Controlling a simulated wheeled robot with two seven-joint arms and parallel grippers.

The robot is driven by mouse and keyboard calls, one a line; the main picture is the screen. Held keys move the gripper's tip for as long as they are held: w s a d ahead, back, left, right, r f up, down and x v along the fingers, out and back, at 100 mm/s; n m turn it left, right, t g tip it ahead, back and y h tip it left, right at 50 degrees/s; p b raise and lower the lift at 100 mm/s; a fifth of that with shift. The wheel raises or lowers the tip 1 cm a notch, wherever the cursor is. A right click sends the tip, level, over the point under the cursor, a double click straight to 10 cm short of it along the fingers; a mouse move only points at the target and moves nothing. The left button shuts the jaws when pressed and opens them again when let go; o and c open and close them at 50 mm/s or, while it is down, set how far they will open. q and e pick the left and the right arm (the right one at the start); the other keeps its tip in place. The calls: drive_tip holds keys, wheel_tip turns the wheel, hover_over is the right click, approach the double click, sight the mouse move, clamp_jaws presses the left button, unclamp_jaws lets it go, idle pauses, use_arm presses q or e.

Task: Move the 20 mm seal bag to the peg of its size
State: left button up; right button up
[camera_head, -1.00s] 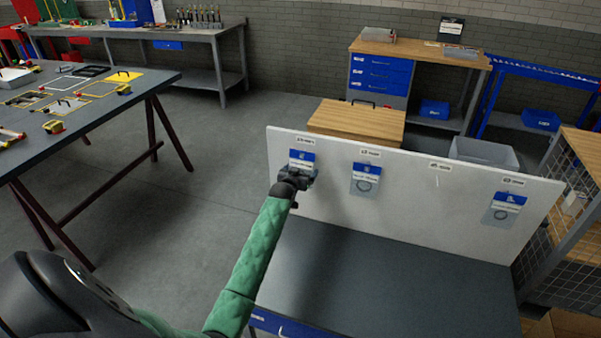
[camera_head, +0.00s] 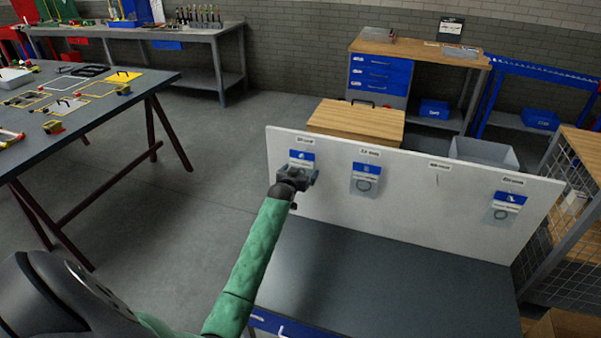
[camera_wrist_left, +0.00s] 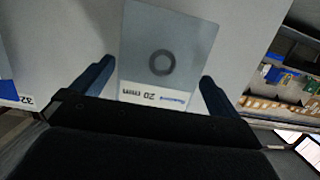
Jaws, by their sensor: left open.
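The 20 mm seal bag (camera_head: 301,158) hangs with its blue header on the leftmost peg of the white board (camera_head: 400,220). In the left wrist view the clear 20 mm bag (camera_wrist_left: 160,65) shows a dark ring and upside-down "20 mm" print. My left gripper (camera_head: 306,178) is open at the lower part of this bag. In the left wrist view its fingers (camera_wrist_left: 155,84) stand on either side of the bag, apart from its edges. The third peg (camera_head: 437,180) from the left is bare; its label is too small to read. My right gripper is not in view.
Another bag (camera_head: 366,178) hangs on the second peg, and one (camera_head: 503,207) on the rightmost peg. A bag marked "32" (camera_wrist_left: 18,98) shows at the left of the wrist view. The dark bench top (camera_head: 380,285) before the board is clear.

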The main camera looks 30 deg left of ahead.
use_arm(q)
drive_tip(key=shift+b+v, duration=1.2)
drive_tip(key=shift+v, duration=2.35)
drive_tip(key=s+d+f+m+g+h, duration=0.25)
drive_tip(key=s+d+f, duration=0.35)
drive_tip(key=s+d, duration=0.45)
drive_tip(key=s+d+f+m+g+h, duration=0.1)
drive_tip(key=s+d+f+g, duration=0.35)
drive_tip(key=s+d, duration=0.6)
drive_tip(key=s+d+m+g, duration=0.15)
drive_tip(key=s+d, duration=0.25)
drive_tip(key=s, duration=0.8)
drive_tip(key=s+d+g, duration=0.3)
drive_tip(key=s+d, duration=0.2)
drive_tip(key=s, duration=0.7)
wheel_tip(320, 180, down, 28)
drive_tip(key=w+d+g, duration=0.1)
drive_tip(key=s+f, duration=0.3)
drive_tip(key=f, duration=0.7)
drive_tip(key=s+f+g, duration=0.1)
drive_tip(key=s+f, duration=0.3)
drive_tip(key=f, duration=0.7)
drive_tip(key=shift+s+d+h+b, duration=0.2)
drive_tip(key=shift+d+h+b, duration=0.05)
drive_tip(key=shift+h+b, duration=0.1)
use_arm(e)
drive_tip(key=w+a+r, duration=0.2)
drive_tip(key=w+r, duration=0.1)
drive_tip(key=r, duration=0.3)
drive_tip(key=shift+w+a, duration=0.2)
